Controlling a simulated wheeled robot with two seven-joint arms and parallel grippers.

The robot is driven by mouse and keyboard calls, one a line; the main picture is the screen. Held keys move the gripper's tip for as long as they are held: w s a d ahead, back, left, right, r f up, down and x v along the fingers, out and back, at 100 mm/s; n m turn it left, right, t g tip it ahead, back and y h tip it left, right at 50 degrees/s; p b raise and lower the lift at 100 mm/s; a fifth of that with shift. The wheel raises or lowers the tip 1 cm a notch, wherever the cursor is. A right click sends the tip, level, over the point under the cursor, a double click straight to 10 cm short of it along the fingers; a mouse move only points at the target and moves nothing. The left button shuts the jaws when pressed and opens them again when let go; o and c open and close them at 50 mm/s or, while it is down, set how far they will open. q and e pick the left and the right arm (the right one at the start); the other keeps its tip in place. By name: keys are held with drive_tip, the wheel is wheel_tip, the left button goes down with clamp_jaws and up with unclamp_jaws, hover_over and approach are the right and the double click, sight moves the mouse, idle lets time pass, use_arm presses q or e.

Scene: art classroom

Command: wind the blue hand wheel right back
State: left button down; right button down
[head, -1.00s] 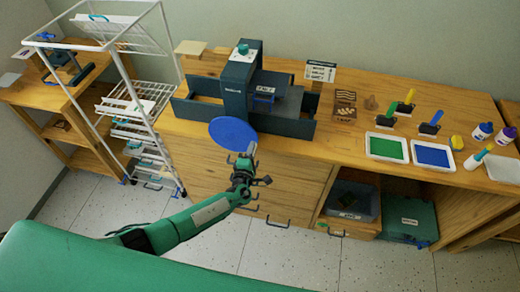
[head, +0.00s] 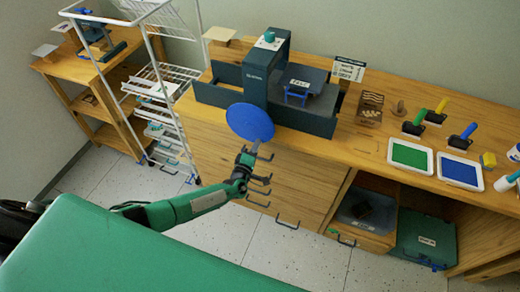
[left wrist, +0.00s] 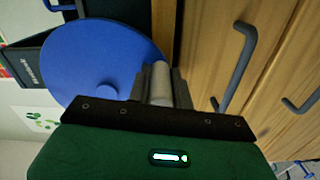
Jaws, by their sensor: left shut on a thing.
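The blue hand wheel (head: 250,122) is a flat disc on the front of the dark press (head: 266,72), which stands on the wooden counter. In the left wrist view the wheel (left wrist: 105,60) fills the upper left, with a small round blue hub. My left gripper (head: 254,150) is at the wheel's lower edge. It is shut on the wheel's pale grey handle (left wrist: 160,84), a short cylinder between its fingers in the left wrist view. The fingers hide part of the handle. My right gripper is not in view.
A white wire rack (head: 165,85) stands left of the counter. Drawers with dark pull handles (head: 287,222) lie below and beside my left gripper. Green (head: 410,156) and blue (head: 460,171) ink trays sit at the right. Open floor lies in front.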

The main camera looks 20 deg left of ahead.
use_arm(q)
drive_tip(key=shift+a+f, duration=0.25)
drive_tip(key=shift+a, duration=0.3)
drive_tip(key=c, duration=1.3)
unclamp_jaws()
drive_tip(key=shift+o, duration=0.2)
drive_tip(key=s+b, duration=0.1)
drive_tip(key=s, duration=1.2)
drive_tip(key=shift+s+a, duration=0.25)
drive_tip(key=shift+s, duration=0.1)
